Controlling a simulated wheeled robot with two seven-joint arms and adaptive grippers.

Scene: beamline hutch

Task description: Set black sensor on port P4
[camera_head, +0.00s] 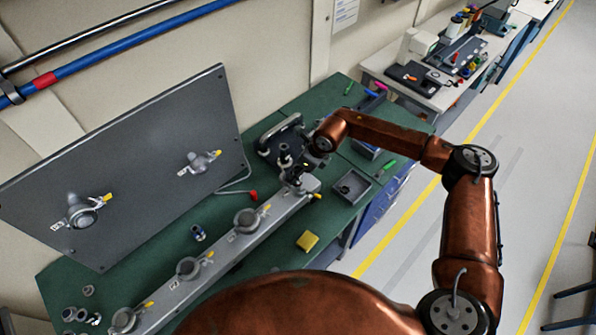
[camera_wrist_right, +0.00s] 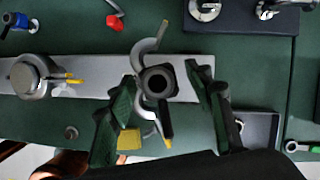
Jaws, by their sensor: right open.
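The black sensor (camera_wrist_right: 158,82) stands at the end of a pale metal rail (camera_wrist_right: 105,78), its round open top facing the right wrist camera. An open clamp with a curved silver arm (camera_wrist_right: 149,45) and a yellow-tipped lever (camera_wrist_right: 163,128) lies around its base. My right gripper (camera_wrist_right: 165,105) is open, with one finger on each side of the sensor; contact cannot be told. In the head view my right gripper (camera_head: 296,172) is over the far end of the rail (camera_head: 220,257), partly hiding the sensor. I cannot read the port label there. My left gripper is out of view.
Other clamped ports (camera_head: 247,220) line the rail toward the near left. An upright grey panel (camera_head: 130,150) with two clamped ports stands behind. A yellow block (camera_head: 307,241) and a grey tray (camera_head: 350,187) lie right of the rail. A red-tipped tool (camera_head: 253,196) lies behind it.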

